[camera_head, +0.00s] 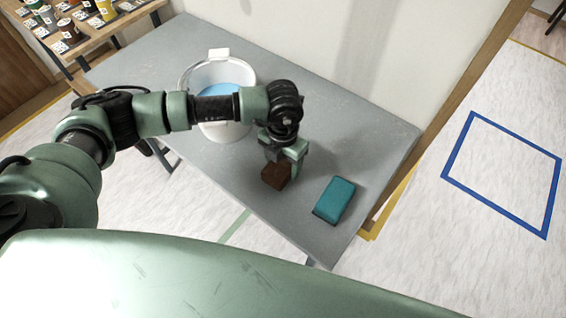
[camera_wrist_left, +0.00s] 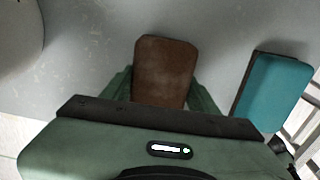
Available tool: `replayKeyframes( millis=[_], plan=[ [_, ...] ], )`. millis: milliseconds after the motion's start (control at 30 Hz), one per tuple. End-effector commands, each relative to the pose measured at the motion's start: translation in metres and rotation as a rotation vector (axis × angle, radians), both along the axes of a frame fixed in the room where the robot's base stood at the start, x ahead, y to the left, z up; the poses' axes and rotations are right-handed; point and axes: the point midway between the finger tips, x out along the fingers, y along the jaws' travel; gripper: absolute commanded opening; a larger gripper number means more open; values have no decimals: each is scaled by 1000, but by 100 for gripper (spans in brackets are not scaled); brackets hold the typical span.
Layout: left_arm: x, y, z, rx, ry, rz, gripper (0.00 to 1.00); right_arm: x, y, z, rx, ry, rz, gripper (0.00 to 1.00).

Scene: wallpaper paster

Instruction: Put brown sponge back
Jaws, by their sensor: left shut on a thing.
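The brown sponge (camera_head: 275,177) is at the front part of the grey table (camera_head: 345,137), left of a teal sponge (camera_head: 334,199). My left gripper (camera_head: 284,160) reaches down over the brown sponge and is shut on it. In the left wrist view the brown sponge (camera_wrist_left: 165,70) sits between the two green fingers (camera_wrist_left: 163,92). Whether the sponge touches the table or is just above it, I cannot tell. The teal sponge (camera_wrist_left: 273,92) lies apart to the right in that view. My right gripper is not in view.
A white bucket (camera_head: 205,72) with blue contents stands on the table behind my left arm. A shelf with several small bottles (camera_head: 70,20) is at the upper left. A wall borders the table's back.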

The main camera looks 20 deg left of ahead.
Motion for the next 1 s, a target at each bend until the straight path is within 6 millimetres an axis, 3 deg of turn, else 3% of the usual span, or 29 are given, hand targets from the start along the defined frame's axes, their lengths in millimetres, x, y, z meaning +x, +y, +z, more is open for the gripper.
replayKeyframes(
  millis=[433, 467, 500, 533, 1000],
  plan=[
    [0, 0, -10, 0, 0, 0, 17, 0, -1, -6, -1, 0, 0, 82],
    [0, 0, -9, 0, 0, 0, 65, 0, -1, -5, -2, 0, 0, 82],
    [0, 0, -8, 0, 0, 0, 76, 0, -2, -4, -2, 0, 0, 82],
    [0, 0, -8, 0, 0, 0, 81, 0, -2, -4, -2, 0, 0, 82],
    [1, 0, 0, -1, -4, -1, 81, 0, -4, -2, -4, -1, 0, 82]
  ],
)
